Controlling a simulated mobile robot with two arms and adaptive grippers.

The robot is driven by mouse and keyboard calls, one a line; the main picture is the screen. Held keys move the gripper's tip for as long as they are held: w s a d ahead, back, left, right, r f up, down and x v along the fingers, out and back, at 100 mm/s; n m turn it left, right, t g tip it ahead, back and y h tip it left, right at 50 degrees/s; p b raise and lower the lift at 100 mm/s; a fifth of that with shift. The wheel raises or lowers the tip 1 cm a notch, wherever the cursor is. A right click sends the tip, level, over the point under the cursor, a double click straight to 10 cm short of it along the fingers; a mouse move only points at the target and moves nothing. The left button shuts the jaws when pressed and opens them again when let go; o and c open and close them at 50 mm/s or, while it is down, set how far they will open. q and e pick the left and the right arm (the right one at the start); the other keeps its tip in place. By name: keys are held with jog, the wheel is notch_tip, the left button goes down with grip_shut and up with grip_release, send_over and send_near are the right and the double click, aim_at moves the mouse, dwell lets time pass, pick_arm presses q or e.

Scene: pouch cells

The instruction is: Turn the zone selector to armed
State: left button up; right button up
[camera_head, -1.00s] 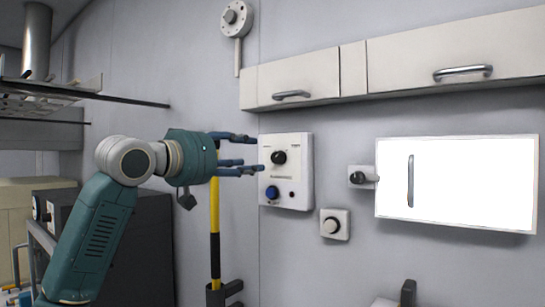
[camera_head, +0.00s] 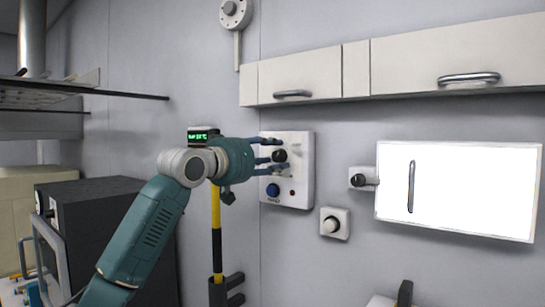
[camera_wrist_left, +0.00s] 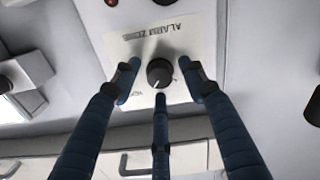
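The zone selector is a black round knob (camera_head: 281,155) on a white wall panel (camera_head: 304,180). In the left wrist view the knob (camera_wrist_left: 160,72) sits on a plate lettered "ALARM ZONE", with a pale pointer mark. My left gripper (camera_head: 277,154) is at the panel, its blue fingers spread on both sides of the knob. In the left wrist view the open fingers (camera_wrist_left: 160,85) surround the knob, with gaps visible at the sides; I cannot tell whether the lower finger touches it. Part of the plate's lettering is hidden by the fingers. My right gripper is not in view.
A blue button (camera_head: 272,190) and a red lamp (camera_head: 292,193) sit below the knob. A separate dial (camera_head: 332,225) and a latch (camera_head: 359,180) beside a bright white panel (camera_head: 455,190) are to the right. Cabinets (camera_head: 310,78) hang above. A yellow-black pole (camera_head: 216,235) stands below my wrist.

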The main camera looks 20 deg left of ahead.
pick_arm(q)
grip_shut()
jog(key=shift+r+n, duration=0.15)
jog(key=shift+n, duration=0.25)
dwell(0.4)
jog(key=shift+n, duration=1.1)
jog(key=n+p, duration=0.1)
jog(key=n, duration=0.9)
jog(key=shift+p, duration=0.4)
jog(key=shift+n+p, duration=0.5)
jog(key=shift+n, duration=1.8)
